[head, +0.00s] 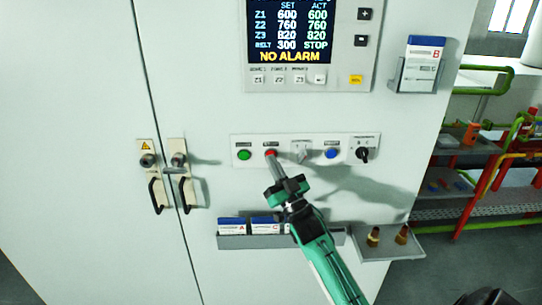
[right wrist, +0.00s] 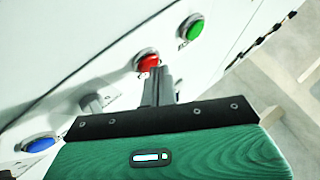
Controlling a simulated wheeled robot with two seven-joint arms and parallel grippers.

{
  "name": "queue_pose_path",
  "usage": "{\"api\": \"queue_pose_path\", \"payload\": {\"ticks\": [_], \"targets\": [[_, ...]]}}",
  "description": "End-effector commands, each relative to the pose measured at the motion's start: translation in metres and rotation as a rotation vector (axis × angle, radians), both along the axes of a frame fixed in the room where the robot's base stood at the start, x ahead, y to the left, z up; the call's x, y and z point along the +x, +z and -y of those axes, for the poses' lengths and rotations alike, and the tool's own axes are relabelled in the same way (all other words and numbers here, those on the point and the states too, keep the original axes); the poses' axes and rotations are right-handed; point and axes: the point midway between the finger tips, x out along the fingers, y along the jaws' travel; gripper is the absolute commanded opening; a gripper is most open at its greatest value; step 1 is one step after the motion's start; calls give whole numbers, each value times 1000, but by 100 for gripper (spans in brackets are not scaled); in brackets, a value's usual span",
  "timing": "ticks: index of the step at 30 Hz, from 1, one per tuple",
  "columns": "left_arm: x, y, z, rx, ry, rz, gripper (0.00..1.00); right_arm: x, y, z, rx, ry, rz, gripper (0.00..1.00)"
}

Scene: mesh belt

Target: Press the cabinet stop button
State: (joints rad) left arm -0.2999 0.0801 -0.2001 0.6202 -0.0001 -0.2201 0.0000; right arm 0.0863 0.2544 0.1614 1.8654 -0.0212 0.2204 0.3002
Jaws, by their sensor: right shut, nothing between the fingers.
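The red button (head: 270,153) sits on the white button strip of the cabinet, between a green button (head: 244,155) and a grey switch (head: 301,152). My right gripper (head: 275,160) is shut and empty, its fingertips at the red button's lower edge in the head view. In the right wrist view the fingertips (right wrist: 158,72) overlap the lower part of the red button (right wrist: 148,62); whether they touch it or stand just off it I cannot tell. The green button (right wrist: 194,29) is clear of the fingers. My left gripper is not in view.
A blue button (head: 331,153) and a black rotary switch (head: 363,154) are on the same strip. The display (head: 290,30) above reads NO ALARM and BELT 300 STOP. A card holder (head: 230,242) and a small shelf (head: 390,250) stick out below. Door handles (head: 157,195) are at left.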

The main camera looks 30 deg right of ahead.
Motion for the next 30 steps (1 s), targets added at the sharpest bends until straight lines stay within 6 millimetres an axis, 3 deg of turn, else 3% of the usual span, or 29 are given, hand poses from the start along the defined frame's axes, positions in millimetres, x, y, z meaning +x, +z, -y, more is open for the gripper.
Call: {"api": "queue_pose_path", "payload": {"ticks": [17,30], "targets": [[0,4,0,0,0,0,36,-12,0,-7,1,1,-1,0],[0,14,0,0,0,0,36,-47,0,-29,1,1,-1,0]]}}
